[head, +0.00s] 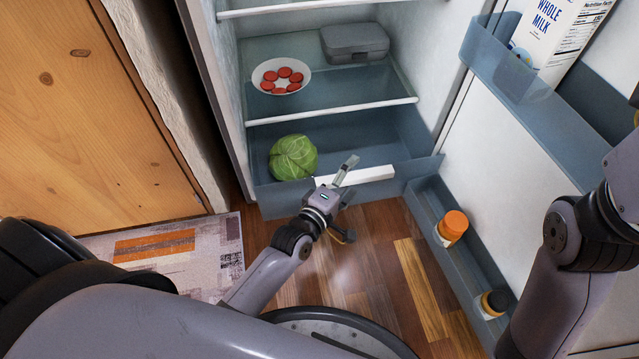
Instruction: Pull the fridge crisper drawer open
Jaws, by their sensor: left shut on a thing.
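The fridge crisper drawer (285,198) is a translucent blue-grey bin at the bottom of the open fridge, with a white handle bar (372,175) along its front. It appears slid partly out past the shelf above. A green cabbage (293,157) lies in its left part. My left gripper (346,188) is at the drawer front and shut on the white handle, near the middle of the front; the gripper hides part of the handle. My right arm shows at the right side, but its gripper is outside the view.
A glass shelf above holds a plate (262,88) with red slices and a grey box (354,43). Wood floor (360,270) is clear before the drawer.

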